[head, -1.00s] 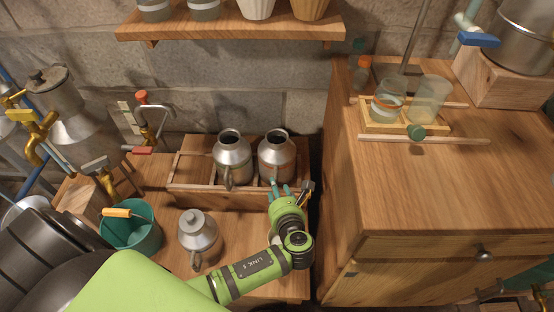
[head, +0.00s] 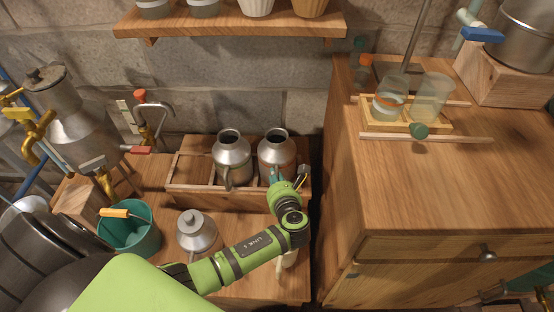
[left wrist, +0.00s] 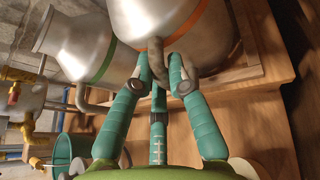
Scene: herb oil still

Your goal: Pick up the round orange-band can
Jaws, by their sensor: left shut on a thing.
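The round orange-band can (head: 275,150) is a silver metal can with a dark open mouth. It stands upright at the right in a wooden rack on the low bench. In the left wrist view the can (left wrist: 160,18) has an orange band and a curved handle. My left gripper (head: 278,178) is at the can's near side. In the left wrist view its teal fingers (left wrist: 161,68) are shut on the handle. The lower part of the can is partly hidden by the gripper. My right gripper is not in view.
A similar can (head: 232,158) with a green band stands close on the left in the wooden rack (head: 205,195). A wooden cabinet (head: 400,200) rises close on the right.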

